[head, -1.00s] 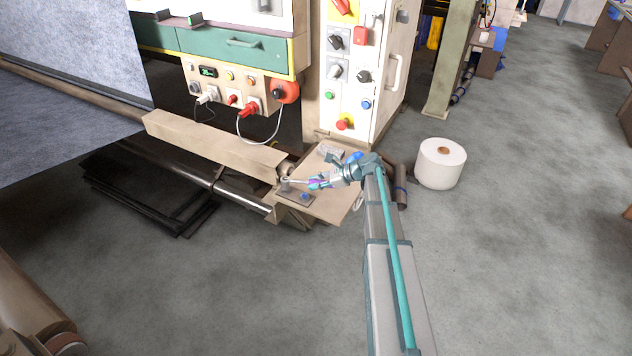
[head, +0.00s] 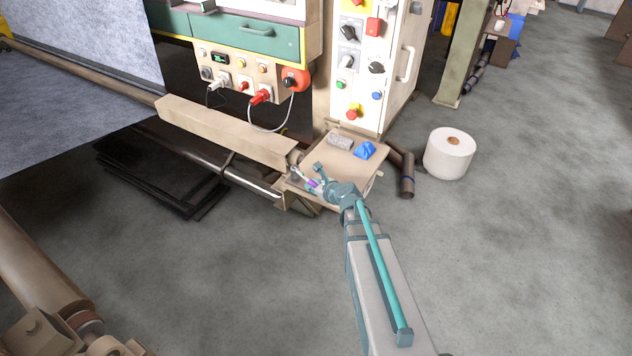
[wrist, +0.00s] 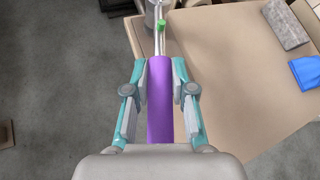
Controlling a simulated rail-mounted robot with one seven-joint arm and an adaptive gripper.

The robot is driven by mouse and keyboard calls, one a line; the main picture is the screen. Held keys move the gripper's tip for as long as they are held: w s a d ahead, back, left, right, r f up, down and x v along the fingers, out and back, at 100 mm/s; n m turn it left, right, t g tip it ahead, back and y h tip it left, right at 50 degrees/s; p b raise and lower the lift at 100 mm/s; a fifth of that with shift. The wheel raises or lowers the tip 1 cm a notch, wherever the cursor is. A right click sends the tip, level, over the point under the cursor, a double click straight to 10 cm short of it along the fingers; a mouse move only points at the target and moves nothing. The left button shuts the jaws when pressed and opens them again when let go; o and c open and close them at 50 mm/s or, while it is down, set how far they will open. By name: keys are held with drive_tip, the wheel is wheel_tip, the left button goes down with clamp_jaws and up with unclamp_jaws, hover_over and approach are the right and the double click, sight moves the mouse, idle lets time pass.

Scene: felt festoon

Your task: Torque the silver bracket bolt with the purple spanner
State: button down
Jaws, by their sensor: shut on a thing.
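The purple spanner (head: 313,183) is in my gripper (head: 318,186), over the front left corner of a beige shelf. In the wrist view, my gripper (wrist: 160,85) is shut on the spanner's purple handle (wrist: 160,105), with a finger on each side. Its silver shank runs forward to the top edge, with a green spot (wrist: 160,25) near the far end. A silver cylindrical part (wrist: 152,8), perhaps the bracket bolt, shows there, cut off by the frame. In the head view the spanner's end points up and left. I cannot tell whether its jaw is around the bolt.
The beige shelf (head: 335,165) holds a grey block (head: 340,141) and a blue object (head: 365,150) towards the back. A long beige beam (head: 225,131) lies to the left. A white roll (head: 449,153) stands on the floor at right, with open floor in front.

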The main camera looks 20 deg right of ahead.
drive_tip(key=shift+r+p, duration=1.8)
drive_tip(key=shift+r, duration=0.3)
drive_tip(key=shift+f, duration=0.1)
